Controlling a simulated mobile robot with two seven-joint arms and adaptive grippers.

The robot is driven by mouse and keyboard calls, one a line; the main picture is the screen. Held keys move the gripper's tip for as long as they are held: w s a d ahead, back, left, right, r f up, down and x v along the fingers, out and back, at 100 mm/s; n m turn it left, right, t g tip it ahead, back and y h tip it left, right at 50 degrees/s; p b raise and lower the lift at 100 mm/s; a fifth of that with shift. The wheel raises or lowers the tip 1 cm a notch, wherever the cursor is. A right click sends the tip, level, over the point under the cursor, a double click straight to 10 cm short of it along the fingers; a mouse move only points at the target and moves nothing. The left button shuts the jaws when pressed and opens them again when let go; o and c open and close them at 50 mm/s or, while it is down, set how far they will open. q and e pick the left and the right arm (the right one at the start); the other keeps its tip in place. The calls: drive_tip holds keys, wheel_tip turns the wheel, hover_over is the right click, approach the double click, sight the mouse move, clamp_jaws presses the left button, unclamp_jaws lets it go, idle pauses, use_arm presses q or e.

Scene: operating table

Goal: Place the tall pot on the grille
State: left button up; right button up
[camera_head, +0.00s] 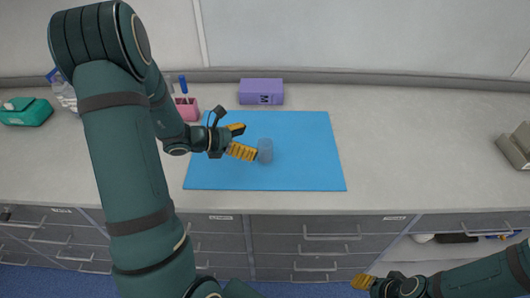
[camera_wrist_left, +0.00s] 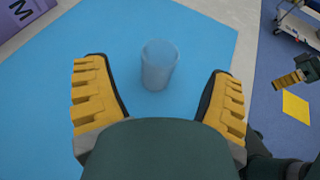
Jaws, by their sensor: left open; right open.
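A translucent grey-blue pot (camera_head: 265,151) stands upright on the blue mat (camera_head: 310,165); it is probably the tall pot. In the left wrist view the pot (camera_wrist_left: 158,65) stands just beyond and between my left fingertips, apart from both. My left gripper (camera_head: 250,141) is open and empty, just left of the pot in the head view. My right gripper (camera_head: 363,282) is open and empty, low in front of the drawers, away from the table top. I cannot make out a grille in either view.
A purple box (camera_head: 261,91) stands behind the mat. A pink holder (camera_head: 187,108) is partly hidden by my left arm. A green case (camera_head: 26,111) and clear bottle (camera_head: 65,94) are at far left. A grey-beige object (camera_head: 515,147) is at far right.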

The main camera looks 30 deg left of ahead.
sight(265, 144)
use_arm(q)
drive_tip(key=shift+f+b+x, duration=0.2)
drive_tip(key=shift+x, duration=1.35)
drive_tip(key=shift+f+b+x, duration=0.15)
drive_tip(key=shift+x, duration=1.45)
drive_tip(key=shift+s+a, duration=0.1)
drive_tip(key=shift+s, duration=0.1)
drive_tip(key=c, duration=1.4)
drive_tip(key=shift+o, duration=0.2)
